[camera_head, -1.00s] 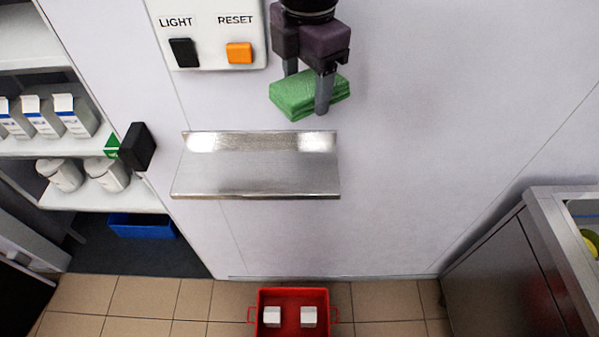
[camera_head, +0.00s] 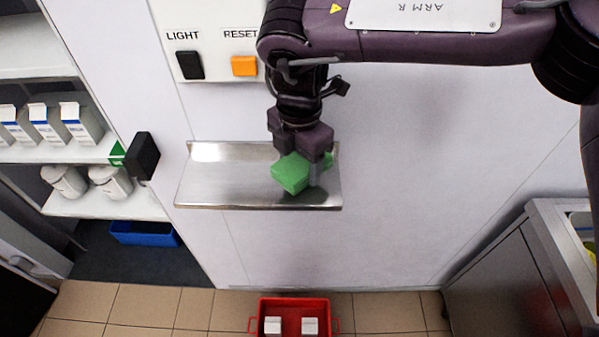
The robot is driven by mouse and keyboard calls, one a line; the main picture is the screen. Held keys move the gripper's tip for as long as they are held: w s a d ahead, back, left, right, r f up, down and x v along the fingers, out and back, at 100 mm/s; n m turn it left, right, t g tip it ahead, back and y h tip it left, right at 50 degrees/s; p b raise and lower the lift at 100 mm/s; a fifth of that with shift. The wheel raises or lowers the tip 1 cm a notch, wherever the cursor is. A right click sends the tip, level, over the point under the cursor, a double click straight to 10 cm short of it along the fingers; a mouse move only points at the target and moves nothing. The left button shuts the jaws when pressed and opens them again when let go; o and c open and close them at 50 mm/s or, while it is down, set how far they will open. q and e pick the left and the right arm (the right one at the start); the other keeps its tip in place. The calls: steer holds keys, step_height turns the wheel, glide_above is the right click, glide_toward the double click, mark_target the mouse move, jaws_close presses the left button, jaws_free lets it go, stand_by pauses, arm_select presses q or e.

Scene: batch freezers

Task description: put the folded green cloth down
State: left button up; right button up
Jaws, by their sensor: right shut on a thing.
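The folded green cloth (camera_head: 291,174) is in my right gripper (camera_head: 304,172), which points down and is shut on it. The cloth shows over the right half of the steel wall shelf (camera_head: 225,185). It looks very low over the shelf surface; I cannot tell whether it touches. Part of the cloth is hidden behind the fingers. The rest of the shelf is bare. My left gripper is not in view.
A panel with a black LIGHT switch (camera_head: 190,65) and an orange RESET switch (camera_head: 244,66) is above the shelf. A red crate (camera_head: 294,304) with two white boxes stands on the floor below. A steel counter (camera_head: 500,265) is at right.

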step_height(320, 180, down, 4)
steer(key=shift+f+p, duration=0.1)
steer(key=shift+p, duration=0.45)
steer(key=shift+f, duration=0.2)
steer(key=shift+f, duration=0.2)
steer(key=o, duration=1)
steer(key=shift+r, duration=0.1)
steer(key=shift+c, duration=0.2)
